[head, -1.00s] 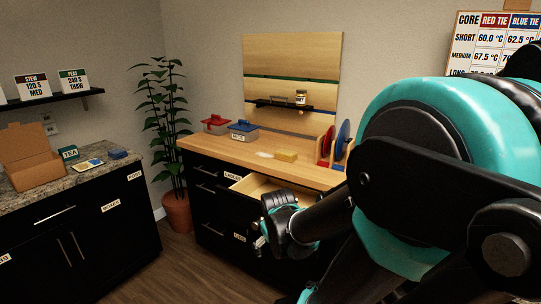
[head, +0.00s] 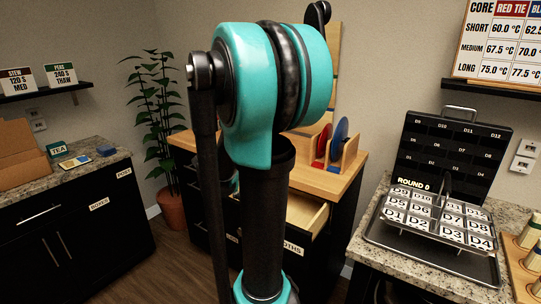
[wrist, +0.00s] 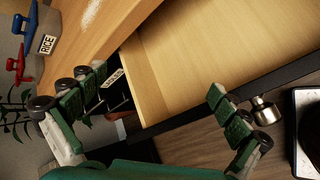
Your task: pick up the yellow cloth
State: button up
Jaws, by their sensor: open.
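No yellow cloth shows clearly in the current views. A drawer (head: 305,214) stands open under the wooden counter in the head view, and a label ending in "OTHS" (head: 293,248) is partly hidden by my arm. In the wrist view, the pale wooden inside of the drawer (wrist: 215,50) fills the upper middle, and the part in view looks bare. My gripper (wrist: 152,88) is open and empty, its two green fingers spread beside the drawer's edge. In the head view my arm hides it and much of the counter.
The wooden counter (wrist: 95,40) bears a pale powdery patch and a grey "RICE" box (wrist: 45,42). A round metal knob (wrist: 264,110) is close to the right finger. A rack with red and blue discs (head: 335,150) and a silver tray of labelled compartments (head: 435,220) stand to the right.

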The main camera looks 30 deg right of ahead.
jog(key=w+d+r+n+g+h, duration=0.1)
jog(key=w+d+r+n+h, duration=0.15)
jog(key=d+n, duration=0.3)
jog(key=w+d+r+n+h, duration=0.2)
jog(key=d+r+n+h, duration=0.15)
jog(key=d, duration=0.25)
jog(key=shift+n+y, duration=0.3)
jog(key=shift+y, duration=0.2)
jog(key=x, duration=1)
jog(key=shift+w+d+r, duration=0.15)
jog(key=shift+w+d, duration=0.15)
jog(key=shift+w, duration=0.2)
jog(key=shift+w+x, duration=0.1)
jog(key=shift+x, duration=1.4)
jog(key=shift+w+x, duration=0.15)
jog(key=shift+x, duration=1.4)
jog(key=shift+r, duration=0.1)
jog(key=shift+c, duration=0.6)
jog(key=c, duration=0.9)
